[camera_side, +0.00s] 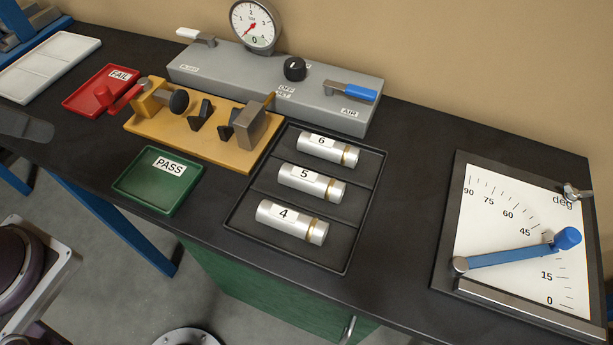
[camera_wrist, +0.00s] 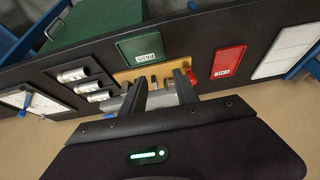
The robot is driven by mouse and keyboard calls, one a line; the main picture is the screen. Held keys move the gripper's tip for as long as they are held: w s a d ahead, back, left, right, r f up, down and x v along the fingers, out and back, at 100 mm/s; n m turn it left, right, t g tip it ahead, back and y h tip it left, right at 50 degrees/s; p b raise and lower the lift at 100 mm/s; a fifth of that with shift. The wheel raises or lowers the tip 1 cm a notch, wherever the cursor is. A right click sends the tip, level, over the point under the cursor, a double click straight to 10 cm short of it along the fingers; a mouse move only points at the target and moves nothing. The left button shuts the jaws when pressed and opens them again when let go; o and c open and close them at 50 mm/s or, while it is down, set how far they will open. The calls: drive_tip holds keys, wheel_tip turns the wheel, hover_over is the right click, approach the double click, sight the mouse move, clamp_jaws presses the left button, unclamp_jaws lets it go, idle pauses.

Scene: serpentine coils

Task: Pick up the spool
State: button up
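Three silver cylindrical spools with a gold band near one end lie in a black tray (camera_side: 345,262) in the side view. They are labelled 4 (camera_side: 292,222), 5 (camera_side: 312,184) and 6 (camera_side: 328,149), each in its own row. The wrist view shows them at left, spool 4 (camera_wrist: 72,74) uppermost; their labels are too small to read there. My gripper (camera_wrist: 159,76) shows in the wrist view with its two dark fingers apart and nothing between them. It is above the bench, and the spools are left of its fingers.
A yellow fixture (camera_side: 190,137) with clamp blocks stands left of the tray. Behind it is a grey gauge panel (camera_side: 270,84). A green PASS tray (camera_side: 157,182), a red FAIL tray (camera_side: 100,90) and a white tray (camera_side: 48,66) lie leftward. An angle gauge (camera_side: 515,235) is at right.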

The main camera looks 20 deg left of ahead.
idle(0.5)
drive_tip(key=n+g+h, duration=0.4)
drive_tip(key=n+g, duration=0.2)
drive_tip(key=n, duration=1.1)
hover_over(308, 175)
drive_tip(key=a, duration=0.3)
drive_tip(key=f, duration=0.9)
drive_tip(key=shift+s+f, duration=0.2)
drive_tip(key=shift+f, duration=0.05)
drive_tip(key=shift+n, duration=0.5)
drive_tip(key=x, duration=0.7)
drive_tip(key=shift+w+d+f, duration=0.25)
drive_tip(key=shift+d, duration=0.05)
drive_tip(key=shift+f, duration=0.1)
drive_tip(key=shift+f+h, duration=0.15)
drive_tip(key=shift+h, duration=0.15)
drive_tip(key=shift+c, duration=0.3)
clamp_jaws()
